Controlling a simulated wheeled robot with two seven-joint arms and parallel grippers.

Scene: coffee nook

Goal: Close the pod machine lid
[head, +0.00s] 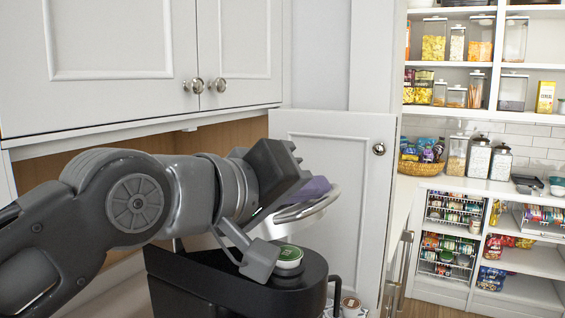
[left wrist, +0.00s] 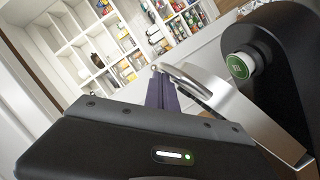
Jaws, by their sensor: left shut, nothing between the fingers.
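The black pod machine (head: 225,290) stands at the bottom middle of the head view, partly behind my left arm. A pod with a green top (head: 288,257) sits in its top; the pod also shows in the left wrist view (left wrist: 240,66). The silver lid with its looped handle (head: 318,208) is raised and tilted above the pod; it also shows in the left wrist view (left wrist: 225,95). My left gripper (head: 318,190) has its purple fingers shut and empty, right by the lid handle. I cannot tell whether they touch it. My right gripper is out of view.
An open cabinet door (head: 340,160) stands behind the machine, and upper cabinets (head: 120,60) hang above my left arm. Small containers (head: 350,305) stand just right of the machine. Pantry shelves (head: 480,175) with jars and packets are far off to the right.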

